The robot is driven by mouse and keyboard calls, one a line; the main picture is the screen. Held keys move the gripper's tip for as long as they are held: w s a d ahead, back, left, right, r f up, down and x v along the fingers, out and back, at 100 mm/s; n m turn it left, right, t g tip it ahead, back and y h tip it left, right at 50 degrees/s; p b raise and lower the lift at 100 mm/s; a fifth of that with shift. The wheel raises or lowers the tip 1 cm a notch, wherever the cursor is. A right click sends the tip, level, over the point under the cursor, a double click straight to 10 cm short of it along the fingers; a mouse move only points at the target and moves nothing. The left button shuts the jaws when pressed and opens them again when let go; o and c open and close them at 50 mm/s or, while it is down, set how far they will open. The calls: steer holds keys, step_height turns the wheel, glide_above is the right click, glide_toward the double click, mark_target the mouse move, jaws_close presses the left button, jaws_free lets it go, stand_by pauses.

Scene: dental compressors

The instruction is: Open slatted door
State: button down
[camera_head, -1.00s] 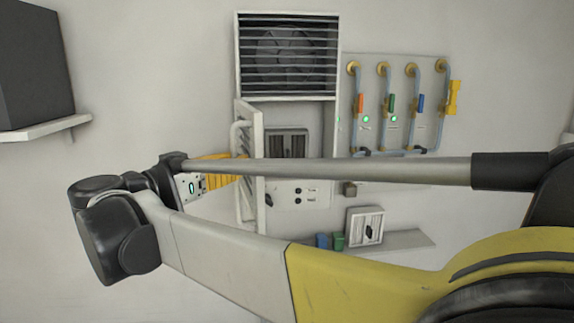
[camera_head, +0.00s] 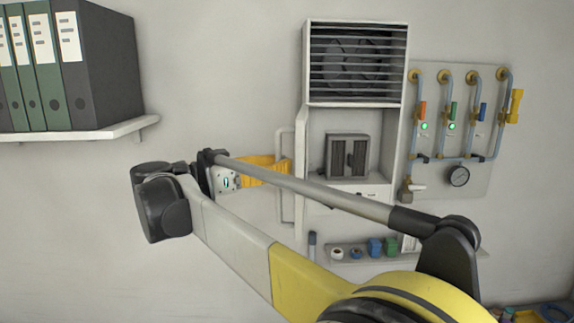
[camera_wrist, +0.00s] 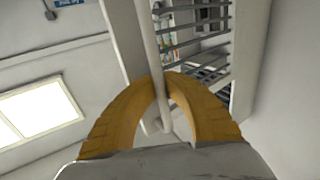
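The slatted door (camera_head: 301,165) stands open at the left of the white cabinet and shows nearly edge-on in the head view. Its pale bar handle (camera_head: 285,195) sticks out to the left. My gripper (camera_head: 283,172) has yellow fingers and is at the middle of this handle. In the wrist view, the fingers (camera_wrist: 167,82) curve together around the handle bar (camera_wrist: 146,35), their tips meeting at it. The door's grey slats (camera_wrist: 195,35) show behind the bar. The exact finger contact is partly hidden.
The cabinet's open space holds a small grey unit (camera_head: 347,157) below a louvred fan vent (camera_head: 357,65). A pipe panel (camera_head: 450,130) is at the right. A shelf of binders (camera_head: 75,65) is at the upper left. A low shelf (camera_head: 400,254) holds small items. The wall left of the door is clear.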

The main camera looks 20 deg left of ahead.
steer(key=shift+s+f, duration=0.1)
steer(key=shift+f, duration=0.05)
steer(key=c, duration=1.7)
jaws_free()
steer(key=shift+o, duration=1.2)
steer(key=shift+s+a, duration=0.2)
steer(key=shift+s, duration=0.15)
steer(key=v, duration=1.2)
